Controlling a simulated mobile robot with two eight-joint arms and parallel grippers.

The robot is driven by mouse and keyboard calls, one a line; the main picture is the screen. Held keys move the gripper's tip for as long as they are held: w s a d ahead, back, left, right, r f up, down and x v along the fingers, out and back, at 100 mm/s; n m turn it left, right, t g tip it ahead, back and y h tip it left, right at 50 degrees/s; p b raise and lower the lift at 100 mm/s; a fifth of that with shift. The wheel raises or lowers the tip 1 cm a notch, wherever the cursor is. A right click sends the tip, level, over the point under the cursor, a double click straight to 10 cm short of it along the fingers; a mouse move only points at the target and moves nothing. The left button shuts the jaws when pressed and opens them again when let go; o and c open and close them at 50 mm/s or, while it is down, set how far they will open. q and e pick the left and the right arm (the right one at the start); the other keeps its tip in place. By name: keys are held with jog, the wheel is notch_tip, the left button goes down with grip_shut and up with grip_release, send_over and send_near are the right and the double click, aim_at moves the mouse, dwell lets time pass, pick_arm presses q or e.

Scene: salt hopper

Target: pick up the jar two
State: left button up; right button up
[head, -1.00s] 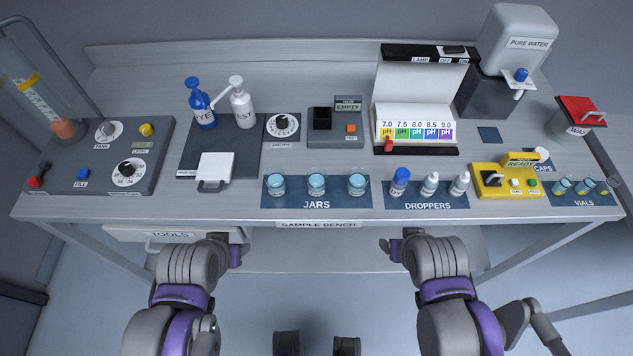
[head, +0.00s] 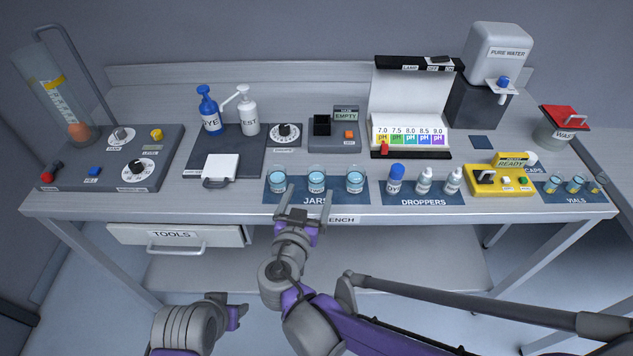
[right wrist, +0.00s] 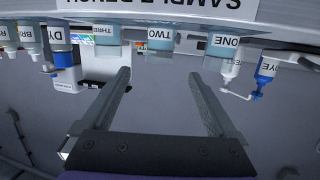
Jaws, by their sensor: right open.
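Jar two (head: 316,181) is the middle glass of three on the blue JARS mat (head: 266,197), with blue liquid inside. Its TWO label shows upside down in the right wrist view (right wrist: 160,40). Jar one (head: 277,181) stands to its left and jar three (head: 355,181) to its right. My right gripper (head: 308,191) is open and empty at the mat's front edge, just in front of jar two. In the right wrist view its fingers (right wrist: 158,76) are spread with jar two beyond the gap between them. My left gripper (head: 238,314) is low in front of the bench, its jaws unclear.
The DROPPERS mat (head: 455,203) with a DYE bottle (head: 395,179) and two white droppers is right of the jars. Behind are a white plate device (head: 221,167) and a small EMPTY tester (head: 344,140). The TOOLS drawer (head: 133,237) is below the bench top at left.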

aim_at(314, 180)
jog(key=x, duration=0.9)
jog(key=shift+s, duration=0.1)
grip_shut()
